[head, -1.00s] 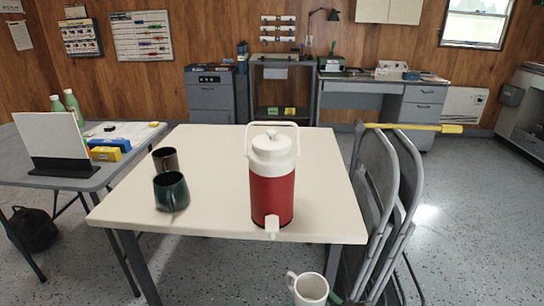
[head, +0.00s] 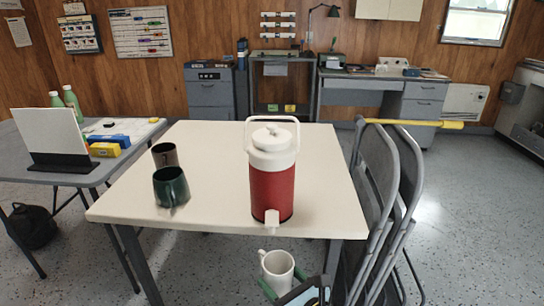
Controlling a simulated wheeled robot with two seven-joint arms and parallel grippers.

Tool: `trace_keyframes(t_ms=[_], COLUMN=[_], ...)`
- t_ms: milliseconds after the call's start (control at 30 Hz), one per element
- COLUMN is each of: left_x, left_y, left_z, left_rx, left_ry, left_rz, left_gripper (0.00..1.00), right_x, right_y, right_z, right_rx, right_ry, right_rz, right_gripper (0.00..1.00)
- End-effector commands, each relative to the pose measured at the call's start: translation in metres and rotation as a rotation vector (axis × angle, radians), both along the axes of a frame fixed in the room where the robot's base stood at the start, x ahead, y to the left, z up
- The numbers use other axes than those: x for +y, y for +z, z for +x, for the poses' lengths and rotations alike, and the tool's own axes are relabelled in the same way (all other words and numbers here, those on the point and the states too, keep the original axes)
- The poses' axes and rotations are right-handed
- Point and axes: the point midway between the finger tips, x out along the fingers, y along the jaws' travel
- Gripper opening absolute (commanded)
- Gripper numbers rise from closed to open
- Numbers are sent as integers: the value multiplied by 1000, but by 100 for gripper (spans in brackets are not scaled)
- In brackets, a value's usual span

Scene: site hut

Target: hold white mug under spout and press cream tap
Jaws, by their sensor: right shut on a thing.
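A red jug with a white lid and raised handle (head: 272,185) stands upright near the front edge of the cream table. Its cream tap (head: 272,222) sticks out at the bottom front, at the table edge. The white mug (head: 276,265) is upright in front of the table, below the tap in the picture and apart from it. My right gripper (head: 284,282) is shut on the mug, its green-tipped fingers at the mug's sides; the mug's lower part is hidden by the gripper. My left gripper is out of view.
A dark green mug (head: 171,188) and a brown mug (head: 165,155) stand on the left of the cream table (head: 220,150). The tabletop right of the jug is clear.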

Motion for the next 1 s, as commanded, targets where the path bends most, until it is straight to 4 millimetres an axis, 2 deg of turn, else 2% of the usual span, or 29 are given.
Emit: trace_keyframes(t_ms=[167,500,1000], left_x=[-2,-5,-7], left_y=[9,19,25], left_z=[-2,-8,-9], left_rx=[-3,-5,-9], left_ry=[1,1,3], left_rz=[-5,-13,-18], left_gripper=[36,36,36], right_x=[16,14,14], right_y=[1,2,2], right_z=[12,41,48], right_rx=[-3,-4,-3], right_ry=[0,0,0], right_rz=[2,2,1], right_gripper=[44,44,44])
